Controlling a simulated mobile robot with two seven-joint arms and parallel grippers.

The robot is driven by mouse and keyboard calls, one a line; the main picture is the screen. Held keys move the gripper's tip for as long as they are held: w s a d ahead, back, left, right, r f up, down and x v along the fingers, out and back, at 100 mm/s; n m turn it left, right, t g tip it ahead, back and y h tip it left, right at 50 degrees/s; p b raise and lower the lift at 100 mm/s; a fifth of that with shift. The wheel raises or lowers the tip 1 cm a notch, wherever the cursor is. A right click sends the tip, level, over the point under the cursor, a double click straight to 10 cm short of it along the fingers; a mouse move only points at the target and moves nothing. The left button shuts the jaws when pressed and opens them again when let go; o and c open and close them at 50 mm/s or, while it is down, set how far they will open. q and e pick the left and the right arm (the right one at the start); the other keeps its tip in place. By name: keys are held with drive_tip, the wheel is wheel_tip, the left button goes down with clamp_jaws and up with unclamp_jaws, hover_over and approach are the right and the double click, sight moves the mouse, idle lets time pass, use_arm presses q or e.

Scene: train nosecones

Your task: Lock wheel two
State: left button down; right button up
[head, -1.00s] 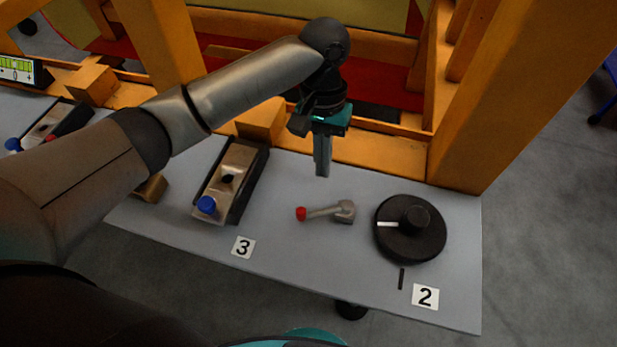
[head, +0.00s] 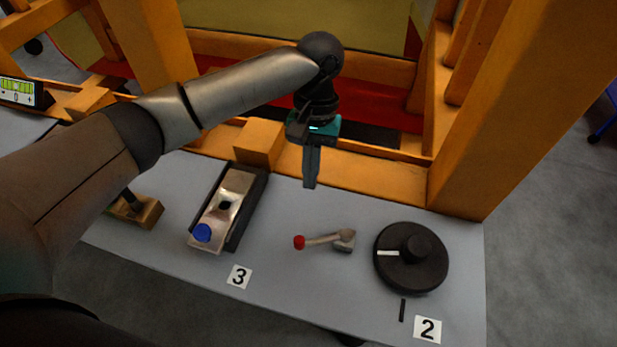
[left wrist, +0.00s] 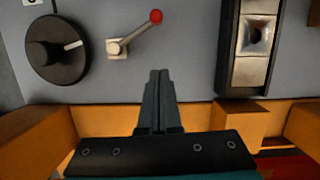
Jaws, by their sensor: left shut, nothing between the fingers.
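Wheel two is a black round dial (head: 411,257) with a raised knob and a white line pointing left, on the grey panel above the label "2" (head: 427,329). It also shows at the upper left of the left wrist view (left wrist: 57,50). A metal lever (head: 327,240) with a red ball end pointing left sits just left of the dial; it also shows in the left wrist view (left wrist: 133,36). My left gripper (head: 310,184) is shut and empty, pointing down above the panel's far edge, behind the lever and apart from it. My right gripper is not in view.
A plane-like metal block with a blue knob (head: 228,207) stands left of the lever by the label "3" (head: 239,277). An orange wooden frame (head: 510,110) rises behind and right of the panel. A short black mark (head: 402,310) lies below the dial.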

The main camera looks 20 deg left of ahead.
use_arm(q)
drive_tip(key=x, duration=0.7)
drive_tip(key=shift+s+f+b, duration=0.2)
drive_tip(key=shift+f+b, duration=0.05)
drive_tip(key=shift+b, duration=0.1)
drive_tip(key=shift+s+r+p, duration=0.2)
drive_tip(key=shift+s+p, duration=0.15)
drive_tip(key=shift+s, duration=1.5)
drive_tip(key=shift+s+r+p, duration=0.1)
drive_tip(key=shift+p, duration=0.6)
drive_tip(key=shift+s+d+n+p, duration=0.1)
drive_tip(key=shift+s+n+p, duration=0.1)
drive_tip(key=shift+n+p, duration=0.2)
